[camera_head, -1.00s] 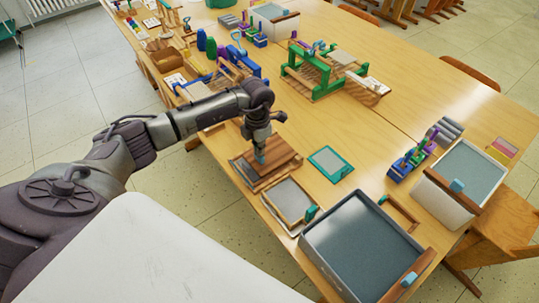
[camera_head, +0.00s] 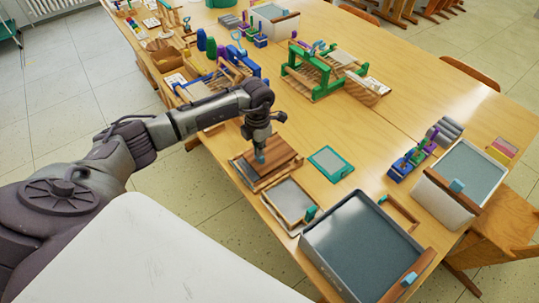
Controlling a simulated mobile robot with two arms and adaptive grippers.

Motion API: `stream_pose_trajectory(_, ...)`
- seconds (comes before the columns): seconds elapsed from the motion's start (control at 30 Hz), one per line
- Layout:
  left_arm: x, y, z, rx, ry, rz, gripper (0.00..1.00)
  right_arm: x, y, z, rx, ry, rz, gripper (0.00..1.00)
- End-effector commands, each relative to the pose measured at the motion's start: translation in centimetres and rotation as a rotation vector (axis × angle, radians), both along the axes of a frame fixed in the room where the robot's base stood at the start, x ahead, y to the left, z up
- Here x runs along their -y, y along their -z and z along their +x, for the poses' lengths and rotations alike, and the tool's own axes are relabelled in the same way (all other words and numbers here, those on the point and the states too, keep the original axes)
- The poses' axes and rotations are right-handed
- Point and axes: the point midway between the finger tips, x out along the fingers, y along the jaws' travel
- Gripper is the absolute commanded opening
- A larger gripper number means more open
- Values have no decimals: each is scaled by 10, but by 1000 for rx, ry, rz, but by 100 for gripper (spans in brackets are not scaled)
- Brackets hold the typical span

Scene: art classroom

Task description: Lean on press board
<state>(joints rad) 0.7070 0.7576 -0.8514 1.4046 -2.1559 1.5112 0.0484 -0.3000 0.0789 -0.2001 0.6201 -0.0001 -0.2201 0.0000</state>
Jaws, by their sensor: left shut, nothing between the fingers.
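The press board (camera_head: 281,152) is a brown wooden board on a small stack at the table's front edge, left of centre. My left gripper (camera_head: 260,156) points straight down onto the top of the stack. Its fingers are shut, with a teal piece at the tip; the tip appears to touch the board, though I cannot tell how firmly. The gripper hides part of the board's middle. My right gripper is not in view.
A green-framed screen (camera_head: 331,164) lies right of the board. A wood-framed screen (camera_head: 289,201) and a large water tub (camera_head: 360,248) stand nearer. A second tub (camera_head: 459,183) is at the right. A green loom (camera_head: 318,72) stands behind. Bare table lies around the green screen.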

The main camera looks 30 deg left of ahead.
Motion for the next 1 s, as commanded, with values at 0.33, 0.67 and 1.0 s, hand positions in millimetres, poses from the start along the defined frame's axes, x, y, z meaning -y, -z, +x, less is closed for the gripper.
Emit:
stream_pose_trajectory(0.33, 2, -8, -5, -15, 4, 0, 0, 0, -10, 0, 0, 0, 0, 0)
stream_pose_trajectory(0.67, 1, -38, -2, -6, 2, 0, 0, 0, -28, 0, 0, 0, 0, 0)
stream_pose_trajectory(1.0, 0, -66, -1, -4, 0, 1, 0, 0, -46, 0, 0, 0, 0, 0)
